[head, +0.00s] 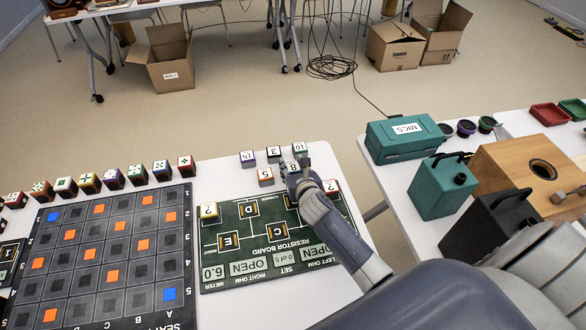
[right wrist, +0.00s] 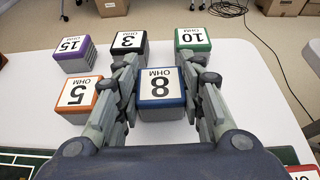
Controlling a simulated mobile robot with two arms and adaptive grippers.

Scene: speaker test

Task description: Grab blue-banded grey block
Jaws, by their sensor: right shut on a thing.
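The blue-banded grey block, labelled 8 OHM on its white top, sits between the fingers of my right gripper (right wrist: 162,78) in the right wrist view (right wrist: 161,91). The fingers close on its left and right sides. In the head view my right gripper (head: 293,168) is at the far edge of the resistor board, and it partly hides the 8 block (head: 299,148). I cannot tell whether the block touches the table or is just above it. My left gripper is not in view.
Close by stand the orange-banded 5 block (right wrist: 82,95), purple 15 block (right wrist: 72,53), black 3 block (right wrist: 129,43) and green 10 block (right wrist: 192,40). The resistor board (head: 212,278) lies nearer, beside the seating board (head: 188,240). A second table with a teal MICS case (head: 392,143) stands right.

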